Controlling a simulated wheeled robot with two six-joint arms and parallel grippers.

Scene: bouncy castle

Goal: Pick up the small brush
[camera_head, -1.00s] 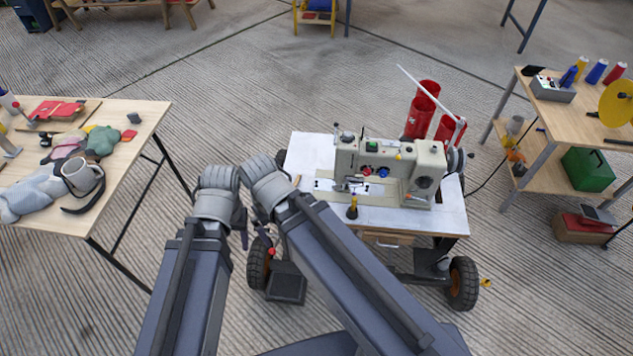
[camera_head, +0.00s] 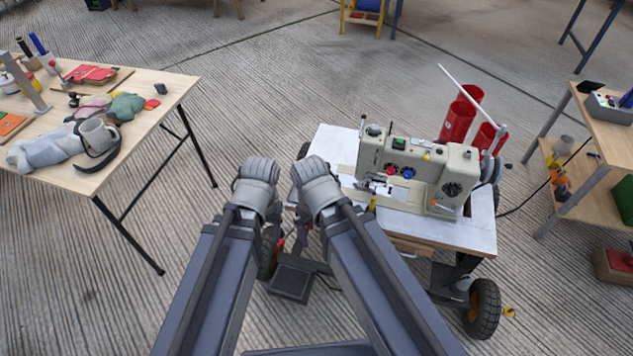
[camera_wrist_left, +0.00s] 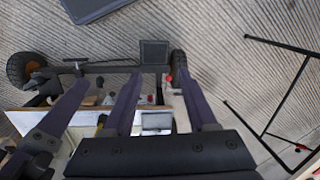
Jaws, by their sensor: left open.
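A small upright thing with a yellow top (camera_head: 372,203) stands at the front edge of the white sewing table (camera_head: 330,142), before the sewing machine (camera_head: 420,170). It may be the small brush, but it is too small to be sure. My left gripper (camera_head: 271,238) hangs left of the table, mostly hidden behind its wrist. In the left wrist view it (camera_wrist_left: 160,82) is open and empty, with floor and table below. My right wrist is beside it, at the table's left edge. A finger of the right gripper (camera_wrist_left: 66,108) seems to show in the left wrist view.
A wooden table (camera_head: 150,120) with a mug (camera_head: 98,135) and grey cloth is at left. Red cylinders (camera_head: 458,120) stand behind the machine. A shelf table (camera_head: 590,125) is at right. The sewing table has wheels (camera_head: 482,308). Ribbed floor lies clear between tables.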

